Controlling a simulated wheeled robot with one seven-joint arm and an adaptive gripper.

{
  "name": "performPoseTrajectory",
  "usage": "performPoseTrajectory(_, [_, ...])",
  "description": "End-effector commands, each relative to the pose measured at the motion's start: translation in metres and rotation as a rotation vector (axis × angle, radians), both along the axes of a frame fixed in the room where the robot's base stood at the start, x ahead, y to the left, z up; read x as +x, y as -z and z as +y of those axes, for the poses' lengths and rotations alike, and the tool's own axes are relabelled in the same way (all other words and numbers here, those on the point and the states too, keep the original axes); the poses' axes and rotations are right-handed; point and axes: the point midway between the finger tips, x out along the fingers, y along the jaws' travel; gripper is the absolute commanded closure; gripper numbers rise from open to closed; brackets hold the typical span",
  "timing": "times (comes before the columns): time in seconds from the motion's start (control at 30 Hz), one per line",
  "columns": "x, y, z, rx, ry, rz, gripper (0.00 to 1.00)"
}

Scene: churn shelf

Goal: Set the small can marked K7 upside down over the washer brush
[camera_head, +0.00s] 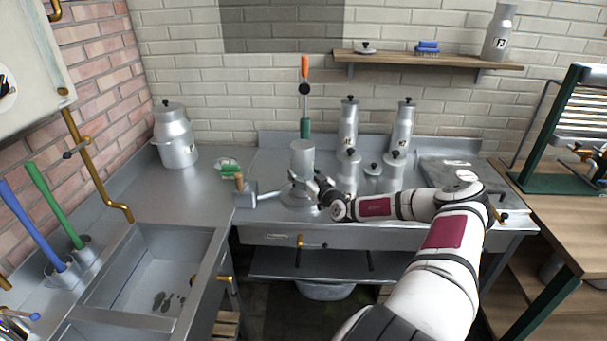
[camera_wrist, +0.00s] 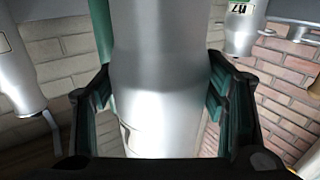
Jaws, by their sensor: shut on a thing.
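My gripper (camera_head: 314,183) is shut on a small plain grey metal can (camera_head: 302,157), with its fingers on both sides of the can in the wrist view (camera_wrist: 160,110). The can stands vertical above a round grey base (camera_head: 298,195) on the steel worktop. An upright post with an orange top (camera_head: 304,66) and green lower part stands just behind the can.
Several lidded cans (camera_head: 348,172) stand close to the right of my gripper. A large churn (camera_head: 175,137) is at the back left. A sink (camera_head: 155,270) opens in front left.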

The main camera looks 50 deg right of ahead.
Motion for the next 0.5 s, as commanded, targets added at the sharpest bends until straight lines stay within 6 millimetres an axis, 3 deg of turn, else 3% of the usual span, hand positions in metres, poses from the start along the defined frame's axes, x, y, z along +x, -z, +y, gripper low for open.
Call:
performPoseTrajectory(0.37, [0.0003, 0.0041, -0.0003, -0.001, 0.001, -0.002, 0.67])
performPoseTrajectory(0.4, [0.0003, 0.0043, -0.0003, -0.001, 0.001, -0.002, 0.31])
performPoseTrajectory(0.5, [0.0001, 0.0041, -0.0003, 0.0, 0.001, -0.001, 0.1])
